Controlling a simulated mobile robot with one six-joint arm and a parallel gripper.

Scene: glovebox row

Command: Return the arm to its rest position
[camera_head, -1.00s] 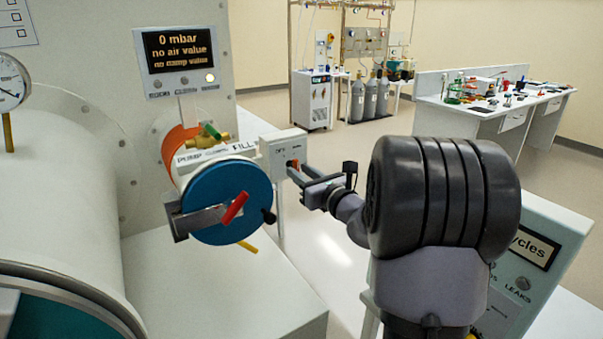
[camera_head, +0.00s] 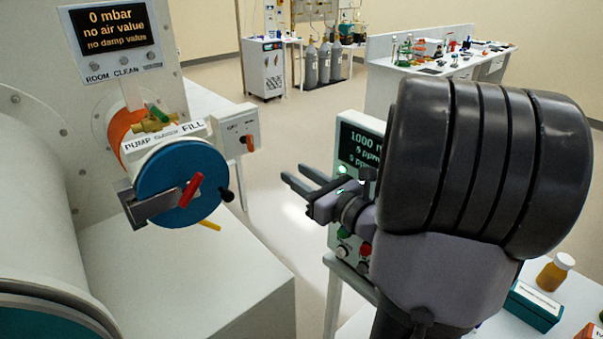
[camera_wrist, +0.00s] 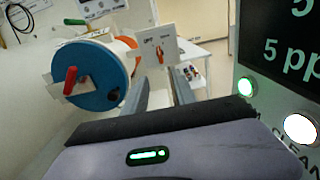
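My gripper (camera_head: 306,181) is in free air in the head view, right of the small antechamber and in front of the lit control panel. Its two fingers are apart with nothing between them. In the wrist view the fingers (camera_wrist: 161,92) also stand apart and empty, pointing towards a grey switch box (camera_wrist: 160,48). That switch box, with an orange knob, also shows in the head view (camera_head: 238,130), clear of my gripper. My dark ribbed arm fills the right of the head view and hides part of the panel.
The antechamber's blue door (camera_head: 165,185) with a red handle is at left, under a "0 mbar" display (camera_head: 110,30). The control panel (camera_head: 352,125) is close behind my gripper. Open floor lies beyond.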

